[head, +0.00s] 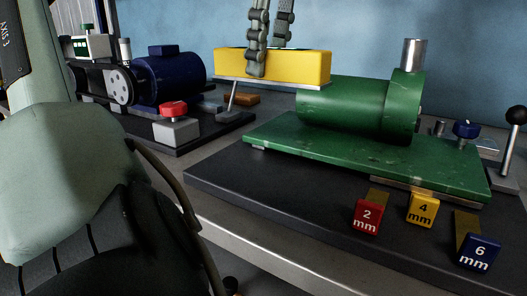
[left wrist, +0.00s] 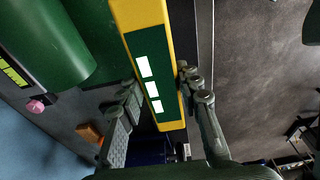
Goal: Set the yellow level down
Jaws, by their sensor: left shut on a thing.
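The yellow level (head: 300,66) is a long bar at the upper middle of the head view. My left gripper (head: 268,48) is shut on it from above, one finger in front of it and the other partly hidden behind it. In the left wrist view the level (left wrist: 146,40), with a green face and white windows, lies between the fingers (left wrist: 160,88). My right gripper is not in view.
The green base plate (head: 330,147) carries the cylinder and sits on a dark slab (head: 260,180). Red (head: 367,217), yellow (head: 422,208) and blue (head: 478,252) thickness tags lie along its front. A blue motor (head: 174,78) and red knob (head: 173,108) stand left. An orange block (head: 240,98) lies behind.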

